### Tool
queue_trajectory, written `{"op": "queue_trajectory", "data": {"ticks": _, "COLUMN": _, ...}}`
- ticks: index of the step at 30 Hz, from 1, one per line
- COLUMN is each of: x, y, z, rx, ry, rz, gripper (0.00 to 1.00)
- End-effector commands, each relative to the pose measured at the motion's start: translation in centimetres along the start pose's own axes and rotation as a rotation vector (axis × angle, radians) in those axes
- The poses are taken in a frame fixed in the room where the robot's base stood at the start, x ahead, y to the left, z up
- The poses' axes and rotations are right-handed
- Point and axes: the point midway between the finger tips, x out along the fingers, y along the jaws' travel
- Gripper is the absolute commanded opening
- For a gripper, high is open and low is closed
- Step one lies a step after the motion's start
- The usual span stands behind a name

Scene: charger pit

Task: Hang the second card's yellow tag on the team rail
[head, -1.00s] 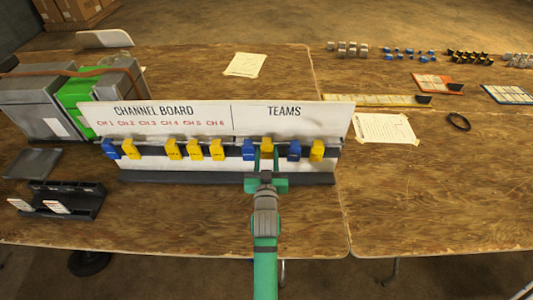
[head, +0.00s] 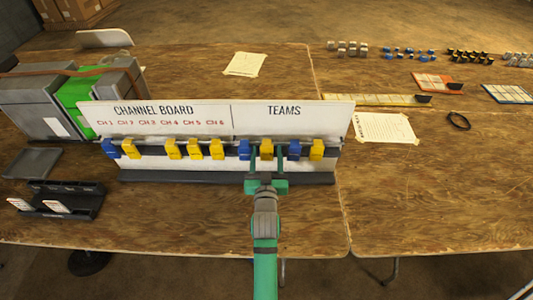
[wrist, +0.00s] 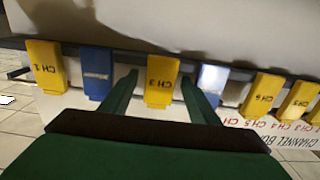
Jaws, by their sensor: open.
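The channel board (head: 160,119) stands on the table with its TEAMS section on the right. Under TEAMS, a yellow tag (head: 267,149) hangs on the rail between a blue tag (head: 244,150) and another blue tag (head: 293,150). My gripper (head: 266,160) is open, one finger on each side of this yellow tag. The wrist view shows the tag (wrist: 159,82), apparently reading CH 3, between the spread fingers, with gaps on both sides. A further yellow tag (head: 317,149), CH 1 in the wrist view, hangs at the right end. Two cards (head: 57,206) stand in a black holder (head: 85,203).
Several yellow tags (head: 194,149) and a blue tag (head: 112,149) hang under the channel numbers. A grey and green case (head: 80,94) stands at left. Paper sheets (head: 384,128), a black ring (head: 458,121) and small parts lie to the right.

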Motion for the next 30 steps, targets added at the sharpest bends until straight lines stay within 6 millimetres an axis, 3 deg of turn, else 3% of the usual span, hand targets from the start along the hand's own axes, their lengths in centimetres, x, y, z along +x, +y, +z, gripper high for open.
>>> {"op": "queue_trajectory", "data": {"ticks": 18, "x": -9.2, "y": 0.0, "z": 0.1, "rx": -0.001, "ry": -0.001, "rz": 0.000, "gripper": 0.55}}
{"op": "queue_trajectory", "data": {"ticks": 30, "x": -10.6, "y": 0.0, "z": 0.0, "rx": 0.000, "ry": 0.000, "rz": 0.000, "gripper": 0.55}}
